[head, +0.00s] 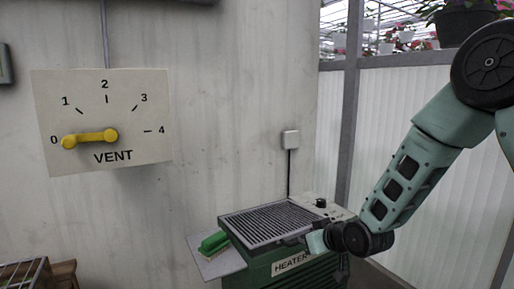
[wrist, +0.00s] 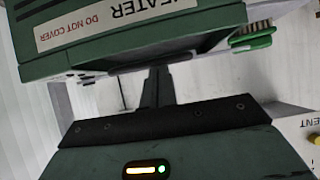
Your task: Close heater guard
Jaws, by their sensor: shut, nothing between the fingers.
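The heater (head: 290,270) is a green box at the lower middle of the head view, with a "HEATER" label on its front. Its guard, a dark slatted grille (head: 268,222), lies over the top, close to flat. I cannot tell whether its edge is fully down. My gripper (head: 306,241) is at the heater's front right edge, partly covering it.
A green brush (head: 213,242) lies on a pale side plate (head: 219,262) left of the heater. A vent dial (head: 104,120) with a yellow handle at 0 is on the wall. A wire crate (head: 25,275) is at lower left. A potted plant (head: 466,22) stands upper right.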

